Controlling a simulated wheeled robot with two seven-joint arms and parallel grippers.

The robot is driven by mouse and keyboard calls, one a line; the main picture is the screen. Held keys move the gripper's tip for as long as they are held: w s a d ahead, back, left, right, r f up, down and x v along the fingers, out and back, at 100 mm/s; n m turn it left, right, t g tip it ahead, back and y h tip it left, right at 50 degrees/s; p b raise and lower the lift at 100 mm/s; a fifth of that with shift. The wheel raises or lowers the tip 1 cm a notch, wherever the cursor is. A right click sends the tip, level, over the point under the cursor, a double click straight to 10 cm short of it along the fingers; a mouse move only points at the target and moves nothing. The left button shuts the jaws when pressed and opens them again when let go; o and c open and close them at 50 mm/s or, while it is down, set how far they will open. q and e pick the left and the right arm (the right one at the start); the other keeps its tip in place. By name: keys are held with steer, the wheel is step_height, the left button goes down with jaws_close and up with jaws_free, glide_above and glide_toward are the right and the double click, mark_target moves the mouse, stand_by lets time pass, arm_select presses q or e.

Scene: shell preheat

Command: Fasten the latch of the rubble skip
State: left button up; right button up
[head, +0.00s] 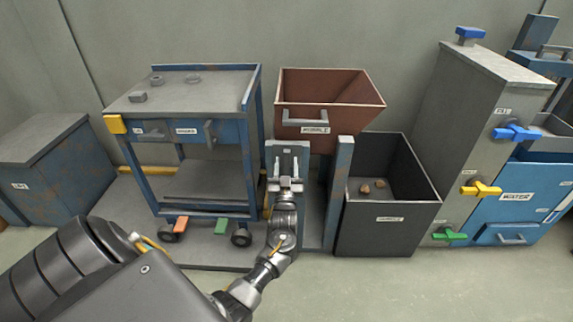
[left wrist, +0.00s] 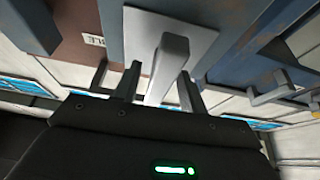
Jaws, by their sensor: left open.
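The rubble skip (head: 328,88) is a reddish-brown hopper with a front handle and a RUBBLE label, held in a blue frame (head: 340,190). A pale plate on the frame carries a grey latch lever (left wrist: 170,62), seen close in the left wrist view. My left gripper (head: 286,184) is in front of the frame's left post, below the skip. In the left wrist view the left gripper (left wrist: 159,78) is open, with the lever between its two dark fingers. I cannot tell whether the fingers touch it. In the head view the gripper hides much of the latch. My right gripper is not in view.
A blue wheeled cart (head: 180,88) stands left of the skip, close to my left arm. A dark open bin (head: 390,228) with brown lumps stands at the right. A grey cabinet with coloured valve handles (head: 516,132) is further right. The floor in front is clear.

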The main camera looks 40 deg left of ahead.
arm_select(q)
steer(key=p+v, duration=0.1)
steer(key=v, duration=0.9)
steer(key=shift+s, duration=0.2)
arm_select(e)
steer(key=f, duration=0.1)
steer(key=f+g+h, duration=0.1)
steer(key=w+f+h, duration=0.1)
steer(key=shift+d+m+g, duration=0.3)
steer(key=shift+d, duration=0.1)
